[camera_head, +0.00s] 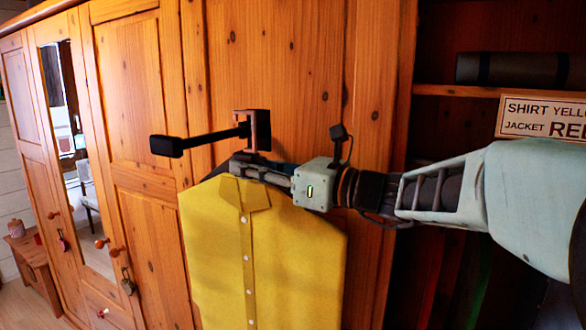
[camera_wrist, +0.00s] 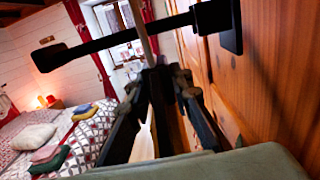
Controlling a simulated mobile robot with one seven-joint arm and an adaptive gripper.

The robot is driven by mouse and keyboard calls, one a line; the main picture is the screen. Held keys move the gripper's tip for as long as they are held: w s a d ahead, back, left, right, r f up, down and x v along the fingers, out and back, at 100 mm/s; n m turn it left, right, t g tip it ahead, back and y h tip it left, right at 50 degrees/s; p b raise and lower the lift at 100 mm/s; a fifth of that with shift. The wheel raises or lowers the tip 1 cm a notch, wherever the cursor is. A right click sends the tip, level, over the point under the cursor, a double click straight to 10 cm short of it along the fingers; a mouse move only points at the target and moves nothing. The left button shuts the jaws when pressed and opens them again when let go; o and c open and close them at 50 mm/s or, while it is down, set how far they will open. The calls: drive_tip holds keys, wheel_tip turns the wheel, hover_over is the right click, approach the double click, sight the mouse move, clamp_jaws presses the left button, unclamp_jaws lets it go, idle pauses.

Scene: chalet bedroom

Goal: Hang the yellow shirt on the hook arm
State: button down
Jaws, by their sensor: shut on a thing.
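The yellow shirt (camera_head: 245,260) hangs upright below my gripper in the head view, its buttoned front showing. The black hook arm (camera_head: 205,139) juts out from a bracket on the wooden wardrobe, just above my gripper. It also crosses the top of the wrist view (camera_wrist: 110,45). My gripper (camera_head: 242,165) is shut at the hanger's top, close under the bracket. Its fingers (camera_wrist: 168,85) also show in the wrist view. I cannot tell whether the hanger touches the hook arm.
The wooden wardrobe (camera_head: 135,90) stands close behind the shirt, with a mirror door at left. Open shelves at right bear a label (camera_head: 545,118) and a dark roll (camera_head: 510,68). A bed (camera_wrist: 60,145) with pillows stands at left in the wrist view.

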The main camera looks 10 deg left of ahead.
sight(234, 176)
drive_tip(key=shift+x, duration=2.05)
drive_tip(key=shift+f+b, duration=0.9)
drive_tip(key=shift+f, duration=0.3)
drive_tip(key=c, duration=1.7)
unclamp_jaws()
drive_tip(key=shift+o, duration=0.2)
drive_tip(key=shift+f, duration=0.1)
